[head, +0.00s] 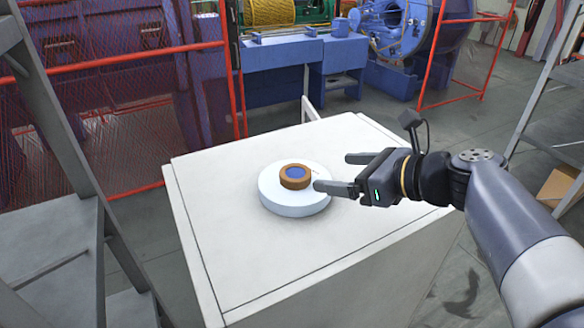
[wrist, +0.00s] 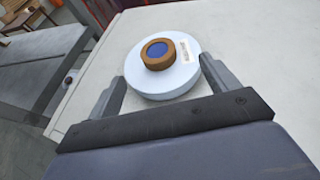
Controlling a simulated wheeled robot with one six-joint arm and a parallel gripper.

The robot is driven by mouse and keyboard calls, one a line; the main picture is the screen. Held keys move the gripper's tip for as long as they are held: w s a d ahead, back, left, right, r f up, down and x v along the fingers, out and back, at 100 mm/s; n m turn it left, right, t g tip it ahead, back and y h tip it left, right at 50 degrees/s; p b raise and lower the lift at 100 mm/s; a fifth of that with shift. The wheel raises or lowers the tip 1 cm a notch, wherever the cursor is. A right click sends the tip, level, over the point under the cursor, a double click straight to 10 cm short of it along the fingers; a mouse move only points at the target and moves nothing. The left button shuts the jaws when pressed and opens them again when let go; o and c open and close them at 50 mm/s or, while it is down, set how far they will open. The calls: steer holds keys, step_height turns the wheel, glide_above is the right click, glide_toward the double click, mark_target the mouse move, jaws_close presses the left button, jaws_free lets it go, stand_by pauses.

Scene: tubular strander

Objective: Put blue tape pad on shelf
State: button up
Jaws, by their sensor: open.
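The tape pad is a thick white disc (head: 296,201) lying flat on a white cabinet top, with a brown ring (head: 295,183) with a blue centre on its upper face. In the wrist view the white disc (wrist: 163,85) also carries a small printed label. My gripper (head: 335,172) is open, at the right of the disc, with its fingers pointing left toward it. In the wrist view the fingertips (wrist: 164,76) are on either side of the disc's near edge. I cannot tell whether they touch it. A grey shelf rack (head: 85,215) stands at the left.
The white cabinet top (head: 230,260) is otherwise clear. Another grey rack (head: 550,100) stands at the right. Red mesh fencing (head: 110,110) and blue machinery (head: 300,60) are behind. A cardboard box (head: 560,188) is at the right edge.

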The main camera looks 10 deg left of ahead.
mark_target(298, 174)
steer(key=x, duration=0.4)
steer(key=shift+w+a+f, duration=0.1)
steer(key=shift+a+f, duration=0.1)
steer(key=shift+a, duration=0.1)
steer(key=x, duration=0.4)
steer(key=shift+s+a+f, duration=0.1)
steer(key=shift+s+f, duration=0.2)
steer(key=shift+s, duration=0.05)
steer(key=shift+w+a+f, duration=0.2)
steer(key=shift+w+a, duration=0.15)
steer(key=shift+a, duration=0.1)
steer(key=shift+c, duration=0.2)
steer(key=c, duration=1.3)
steer(key=shift+r+p, duration=0.1)
steer(key=shift+p, duration=0.2)
